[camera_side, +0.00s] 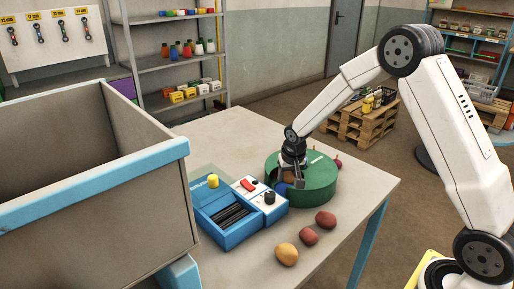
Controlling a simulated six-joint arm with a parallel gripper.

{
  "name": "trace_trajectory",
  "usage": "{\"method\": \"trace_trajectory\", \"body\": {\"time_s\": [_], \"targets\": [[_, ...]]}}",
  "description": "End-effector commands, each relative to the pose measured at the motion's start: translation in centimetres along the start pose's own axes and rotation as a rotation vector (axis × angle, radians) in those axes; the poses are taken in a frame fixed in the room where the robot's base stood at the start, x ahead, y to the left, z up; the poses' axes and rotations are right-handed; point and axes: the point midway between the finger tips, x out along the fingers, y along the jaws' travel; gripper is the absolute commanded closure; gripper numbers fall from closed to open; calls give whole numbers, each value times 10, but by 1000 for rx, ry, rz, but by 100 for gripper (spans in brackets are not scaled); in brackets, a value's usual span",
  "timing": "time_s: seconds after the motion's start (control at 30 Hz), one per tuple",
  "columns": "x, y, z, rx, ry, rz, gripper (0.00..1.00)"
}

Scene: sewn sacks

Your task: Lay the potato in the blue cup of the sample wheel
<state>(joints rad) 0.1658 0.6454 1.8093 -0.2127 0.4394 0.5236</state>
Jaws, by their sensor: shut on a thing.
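The sample wheel (318,190) is a round green drum standing on the table. A blue cup (283,188) shows at its left front edge, partly hidden by the fingers. My gripper (290,182) points down over the left part of the wheel, close to the blue cup. It is shut on a brown thing, which looks like the potato (291,174); the fingers hide much of it. I cannot tell whether the potato touches the cup.
A blue device (225,219) with a yellow knob stands left of the wheel. Two reddish lumps (308,236) and a yellowish one (287,255) lie in front, near the table edge. A large grey bin (105,210) with a blue rim is at the left. The table's back is clear.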

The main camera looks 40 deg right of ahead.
Motion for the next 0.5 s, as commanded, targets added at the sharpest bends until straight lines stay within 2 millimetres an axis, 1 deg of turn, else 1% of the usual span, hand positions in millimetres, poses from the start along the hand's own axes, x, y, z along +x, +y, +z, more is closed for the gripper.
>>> {"method": "trace_trajectory", "body": {"time_s": [0.1, 0.3, 0.5], "targets": [[9, -1, -2, 0, -1, 1, 100], [30, -1, 5, 0, -2, 0, 100], [34, -2, 6, 0, 1, -2, 100]]}}
